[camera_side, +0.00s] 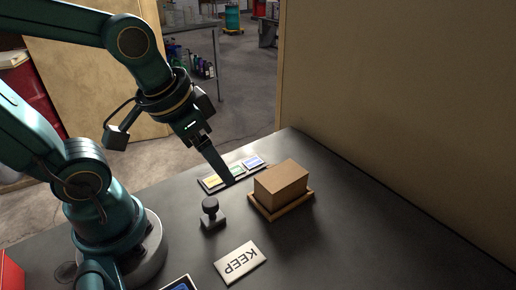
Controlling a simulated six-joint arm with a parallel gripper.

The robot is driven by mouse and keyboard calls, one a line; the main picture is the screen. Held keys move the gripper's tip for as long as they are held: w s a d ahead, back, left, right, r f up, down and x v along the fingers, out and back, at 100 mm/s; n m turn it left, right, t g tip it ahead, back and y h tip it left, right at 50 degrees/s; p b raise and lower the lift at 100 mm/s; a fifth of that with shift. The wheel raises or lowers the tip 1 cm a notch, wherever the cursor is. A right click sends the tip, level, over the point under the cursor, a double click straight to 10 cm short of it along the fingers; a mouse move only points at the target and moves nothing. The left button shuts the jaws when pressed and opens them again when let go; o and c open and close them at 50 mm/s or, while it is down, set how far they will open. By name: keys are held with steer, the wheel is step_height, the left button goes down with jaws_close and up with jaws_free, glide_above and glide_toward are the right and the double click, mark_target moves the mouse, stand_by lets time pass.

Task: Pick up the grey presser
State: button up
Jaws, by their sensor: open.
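The grey presser (211,214) stands upright on the dark table, a dark knob-topped piece on a blocky base. It is left of the wooden block and above the KEEP card in the picture. My gripper (229,181) points down and to the right, above and behind the presser, close to the panel with coloured squares. Its fingers appear apart from the presser and hold nothing that I can see. The gap between the fingers is hard to make out from this side.
A brown block (281,183) sits on a wooden tray (283,212) right of the presser. A white KEEP card (240,262) lies in front. A panel with coloured squares (210,182) lies behind. The right side of the table (390,240) is clear, beside a tan wall (410,90).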

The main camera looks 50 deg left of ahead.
mark_target(211, 202)
steer(key=f+g, duration=0.1)
steer(key=f, duration=0.1)
steer(key=f+g, duration=0.1)
steer(key=f, duration=0.1)
steer(key=a+f+g, duration=0.1)
steer(key=f, duration=0.1)
steer(key=shift+s+f+g, duration=0.2)
steer(key=shift+s+g, duration=0.05)
steer(key=shift+g, duration=0.05)
steer(key=shift+s+f+g, duration=0.3)
steer(key=shift+f, duration=2.7)
jaws_close()
